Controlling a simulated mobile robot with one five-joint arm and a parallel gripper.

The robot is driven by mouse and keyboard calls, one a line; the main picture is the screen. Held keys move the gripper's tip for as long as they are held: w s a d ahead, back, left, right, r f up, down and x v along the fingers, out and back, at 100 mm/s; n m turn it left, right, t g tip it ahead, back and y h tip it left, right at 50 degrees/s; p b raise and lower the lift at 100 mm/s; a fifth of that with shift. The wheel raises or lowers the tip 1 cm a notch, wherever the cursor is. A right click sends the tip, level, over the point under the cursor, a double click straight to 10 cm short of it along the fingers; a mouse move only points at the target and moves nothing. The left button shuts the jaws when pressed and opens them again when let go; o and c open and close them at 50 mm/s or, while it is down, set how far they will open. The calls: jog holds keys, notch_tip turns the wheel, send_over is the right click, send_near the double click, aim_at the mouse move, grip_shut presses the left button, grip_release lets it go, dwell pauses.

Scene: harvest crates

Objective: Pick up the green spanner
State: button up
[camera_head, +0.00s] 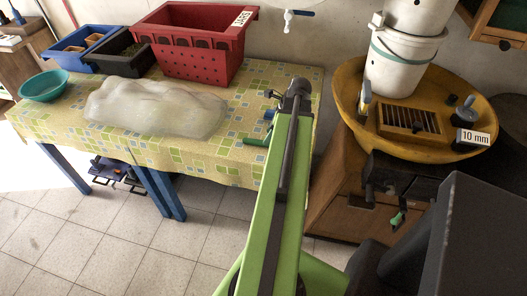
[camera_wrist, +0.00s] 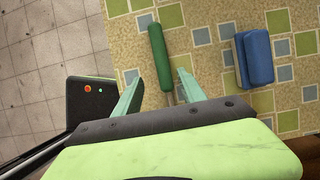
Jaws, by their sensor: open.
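A green tool (camera_wrist: 160,57) lies on the patterned tablecloth in the wrist view, with a thin grey shaft at its lower end. Its colour fits the green spanner; its full shape cannot be told, as the lower end is hidden by my gripper. A green piece (camera_head: 256,142), likely the same tool, shows near the table's front edge in the head view. My gripper (camera_wrist: 160,75) is open and empty, its two pale green fingers on either side of the tool's lower part. Whether they touch it cannot be told. In the head view my gripper is mostly hidden behind my arm.
A blue block-like object (camera_wrist: 254,58) lies to the right of the tool. A yellow basin (camera_head: 350,90) stands to the right.

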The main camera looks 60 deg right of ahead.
jog(key=b+x, duration=0.5)
jog(key=shift+d+f, duration=0.25)
jog(key=shift+d, duration=0.05)
jog(key=shift+r, duration=0.2)
grip_shut()
dwell(0.9)
